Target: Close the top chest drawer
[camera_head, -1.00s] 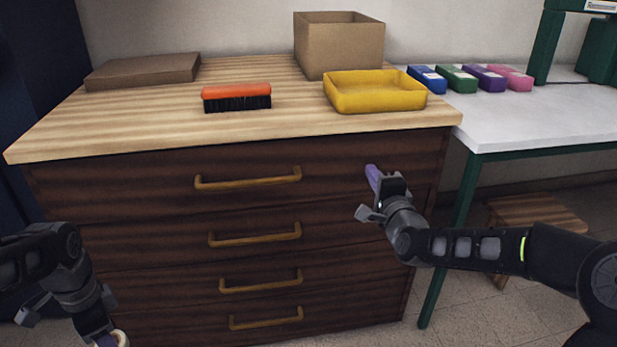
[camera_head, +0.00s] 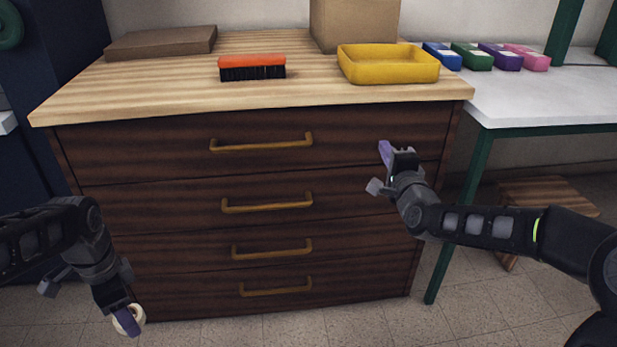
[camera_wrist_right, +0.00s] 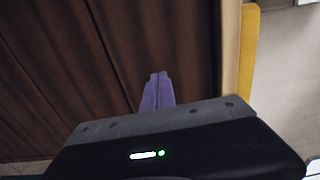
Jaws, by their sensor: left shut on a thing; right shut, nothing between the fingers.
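The top chest drawer (camera_head: 345,155) has a dark striped wooden front and a tan bar handle (camera_head: 262,145). Its front looks flush with the drawers below, with no visible gap. My right gripper (camera_head: 385,152) is shut and empty, its purple fingertips in front of the right part of the top drawer. In the right wrist view the purple fingers (camera_wrist_right: 158,92) are together, pointing along the dark drawer fronts; I cannot tell whether they touch. My left gripper (camera_head: 128,320) is low at the chest's lower left, shut on a cream ring-shaped roll (camera_head: 137,313).
The light wooden chest top (camera_head: 180,100) holds an orange brush (camera_head: 252,68), a yellow tray (camera_head: 388,72), a cardboard box (camera_head: 352,25) and a flat brown box (camera_head: 160,43). A white table (camera_head: 545,100) stands to the right, a wooden stool (camera_head: 545,197) below. Floor in front is clear.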

